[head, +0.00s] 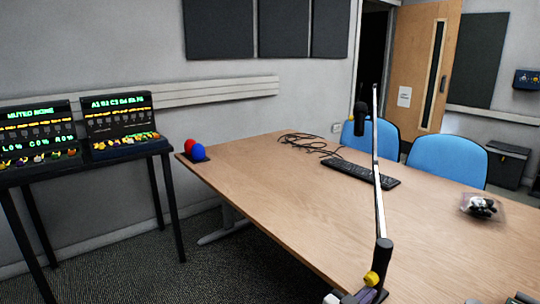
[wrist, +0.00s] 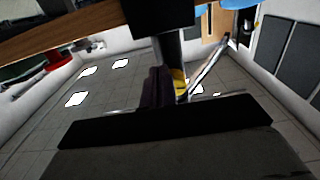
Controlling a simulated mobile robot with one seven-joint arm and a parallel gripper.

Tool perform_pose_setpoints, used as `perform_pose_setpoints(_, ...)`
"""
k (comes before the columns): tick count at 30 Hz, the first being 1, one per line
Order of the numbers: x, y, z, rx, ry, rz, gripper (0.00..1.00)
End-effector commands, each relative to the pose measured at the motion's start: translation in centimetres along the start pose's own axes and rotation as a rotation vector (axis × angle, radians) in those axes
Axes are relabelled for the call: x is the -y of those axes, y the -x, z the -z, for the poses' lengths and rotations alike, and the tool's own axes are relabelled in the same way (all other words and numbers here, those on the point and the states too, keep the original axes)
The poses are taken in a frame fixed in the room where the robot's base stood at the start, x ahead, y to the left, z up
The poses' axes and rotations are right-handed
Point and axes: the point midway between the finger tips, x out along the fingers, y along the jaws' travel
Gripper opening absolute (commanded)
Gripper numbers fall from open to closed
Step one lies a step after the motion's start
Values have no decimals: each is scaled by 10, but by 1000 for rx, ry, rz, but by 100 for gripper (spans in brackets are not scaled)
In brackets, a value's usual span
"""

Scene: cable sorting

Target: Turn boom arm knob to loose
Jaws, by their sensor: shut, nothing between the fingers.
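The boom arm (head: 378,180) rises from a black post near the table's front edge and carries a black microphone (head: 361,112) on its far end. Its yellow knob (head: 371,279) sticks out low on the left of the post. My gripper (head: 366,295) is at the bottom edge of the head view, just below the knob, mostly cut off. In the wrist view my gripper's dark purple fingers (wrist: 157,86) are together and empty. The yellow knob (wrist: 180,80) is right beside them there, partly hidden; I cannot tell whether they touch.
Two mixing consoles (head: 120,125) stand at the left.

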Motion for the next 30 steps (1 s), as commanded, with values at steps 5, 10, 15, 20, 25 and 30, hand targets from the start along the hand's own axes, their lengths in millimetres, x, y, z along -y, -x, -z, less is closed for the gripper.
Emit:
perform_pose_setpoints(5, 0, 10, -5, 4, 2, 0, 0)
perform_pose_setpoints(10, 0, 31, -6, 6, 3, 2, 0)
perform_pose_setpoints(15, 0, 51, -6, 6, 3, 0, 0)
perform_pose_setpoints(20, 0, 60, -4, 7, 2, 0, 0)
perform_pose_setpoints(25, 0, 60, -4, 8, 3, -1, 0)
perform_pose_setpoints(30, 0, 60, -2, 9, 25, -2, 0)
